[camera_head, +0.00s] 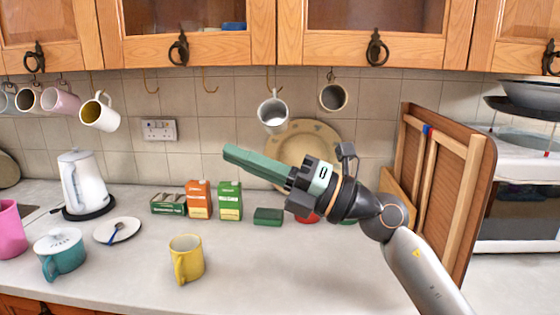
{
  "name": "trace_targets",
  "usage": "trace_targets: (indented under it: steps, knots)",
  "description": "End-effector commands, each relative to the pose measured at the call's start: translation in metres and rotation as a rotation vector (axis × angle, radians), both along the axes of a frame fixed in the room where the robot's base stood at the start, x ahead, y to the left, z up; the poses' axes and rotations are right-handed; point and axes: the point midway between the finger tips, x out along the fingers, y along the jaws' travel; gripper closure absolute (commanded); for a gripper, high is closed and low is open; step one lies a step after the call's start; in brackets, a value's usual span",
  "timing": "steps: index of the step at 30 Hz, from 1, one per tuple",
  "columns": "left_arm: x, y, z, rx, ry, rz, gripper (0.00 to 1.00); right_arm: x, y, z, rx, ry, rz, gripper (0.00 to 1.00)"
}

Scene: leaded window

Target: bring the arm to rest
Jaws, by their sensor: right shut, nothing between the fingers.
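My right arm comes in from the lower right. My right gripper (232,152) points left and slightly up, its long green fingers shut with nothing between them. It is above the back of the counter, in front of the tiled wall and the round beige plate (300,137). In the picture its fingertips lie below and left of a hanging white mug (272,112). It looks clear of the counter. My left gripper does not show.
A yellow mug (186,259) stands on the grey counter (300,265). Cartons (199,199), a kettle (84,183), a teal pot (59,253) and a saucer (117,230) stand left. A wooden panel (442,185) leans at right, close to my arm. The front middle counter is clear.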

Motion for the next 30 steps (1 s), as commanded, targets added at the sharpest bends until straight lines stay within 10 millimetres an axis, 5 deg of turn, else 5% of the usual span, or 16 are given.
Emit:
trace_targets:
  steps: [8,17,23,27,30]
  knots:
    - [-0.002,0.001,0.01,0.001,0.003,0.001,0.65,0.029,-0.058,-0.091,0.441,0.49,-0.042,1.0]
    - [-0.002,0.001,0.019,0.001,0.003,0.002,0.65,0.032,-0.137,-0.254,0.833,1.064,-0.291,1.0]
    - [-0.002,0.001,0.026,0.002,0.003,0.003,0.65,-0.02,-0.182,-0.387,1.018,1.464,-0.537,1.0]
    - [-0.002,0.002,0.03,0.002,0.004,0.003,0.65,-0.084,-0.203,-0.468,1.105,1.728,-0.715,1.0]
    - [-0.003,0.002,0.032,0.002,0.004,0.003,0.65,-0.133,-0.213,-0.511,1.144,1.89,-0.827,1.0]
